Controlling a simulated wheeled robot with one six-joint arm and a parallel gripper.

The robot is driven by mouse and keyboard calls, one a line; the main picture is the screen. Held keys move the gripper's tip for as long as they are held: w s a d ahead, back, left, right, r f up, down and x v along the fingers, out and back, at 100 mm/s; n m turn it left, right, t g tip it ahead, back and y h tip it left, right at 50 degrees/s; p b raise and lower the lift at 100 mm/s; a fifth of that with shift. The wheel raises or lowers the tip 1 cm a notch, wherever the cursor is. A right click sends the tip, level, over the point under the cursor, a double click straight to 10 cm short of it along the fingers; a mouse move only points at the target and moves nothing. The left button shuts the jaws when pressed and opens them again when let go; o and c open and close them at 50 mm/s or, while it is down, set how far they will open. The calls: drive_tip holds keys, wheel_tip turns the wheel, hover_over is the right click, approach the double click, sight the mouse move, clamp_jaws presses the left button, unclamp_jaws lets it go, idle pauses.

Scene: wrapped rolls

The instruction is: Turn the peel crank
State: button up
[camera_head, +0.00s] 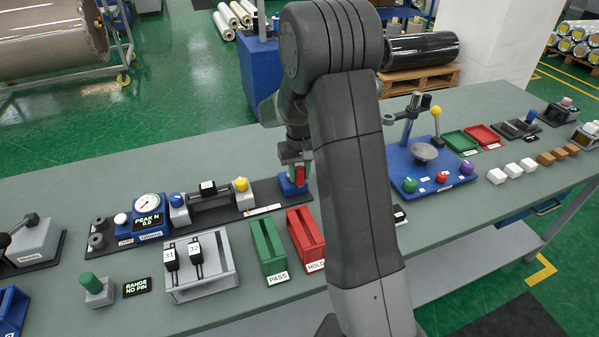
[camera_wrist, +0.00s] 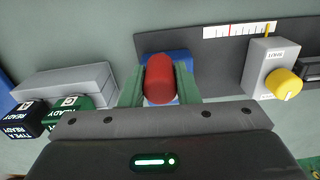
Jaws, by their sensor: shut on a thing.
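A red crank handle (camera_head: 300,176) stands on a blue block (camera_head: 287,189) at the right end of the peel tester's dark base (camera_head: 262,209). My gripper (camera_head: 297,163) is over this block, pointing down. In the wrist view its green fingers (camera_wrist: 159,88) stand on both sides of the red handle (camera_wrist: 160,78) and are shut on it. The blue block (camera_wrist: 168,56) shows behind the handle. My forearm hides part of the bench to the right of the crank, and the crank's arm is hidden under the handle and fingers.
Left along the base are a yellow knob (camera_head: 241,184), a blue knob (camera_head: 177,199) and a round dial (camera_head: 147,203) reading "PEAK N 0.0". A green PASS tray (camera_head: 268,246) and red HOLD tray (camera_head: 306,236) lie in front. Bare bench lies behind the tester.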

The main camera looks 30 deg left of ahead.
drive_tip(key=shift+s+a+m+b, duration=0.25)
drive_tip(key=shift+m+b, duration=0.15)
drive_tip(key=shift+m, duration=0.6)
drive_tip(key=o, duration=1)
drive_tip(key=shift+c, duration=0.2)
drive_tip(key=shift+r, duration=0.1)
wheel_tip(320, 180, up, 14)
drive_tip(key=b, duration=0.1)
drive_tip(key=shift+f, duration=0.3)
